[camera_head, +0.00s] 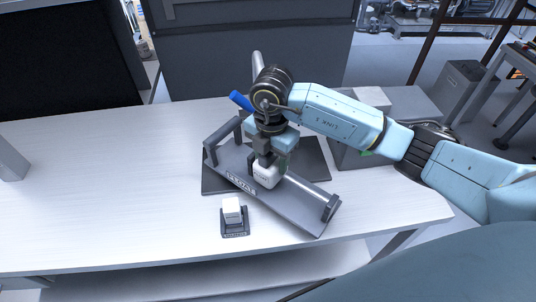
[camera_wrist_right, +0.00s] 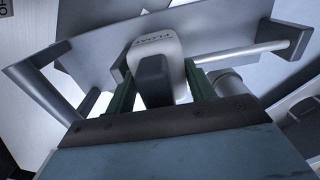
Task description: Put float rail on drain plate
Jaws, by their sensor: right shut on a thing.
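A long grey tray-like rail (camera_head: 300,205), which I take for the float rail, has raised end brackets and a light rod between them. It lies diagonally over a dark flat plate (camera_head: 316,160), probably the drain plate; I cannot tell if it touches it. A white block (camera_head: 267,176) sits at the rail's middle by the rod. In the wrist view the block (camera_wrist_right: 153,45) reads "FLOAT". My right gripper (camera_head: 262,160) points down from above, shut on the white block, with its green fingers on either side in the wrist view. My left gripper is out of view.
A small dark holder (camera_head: 235,229) with a white block (camera_head: 231,208) stands in front of the rail. A blue handle (camera_head: 240,100) shows behind the rail. A grey box (camera_head: 400,105) stands at the back right.

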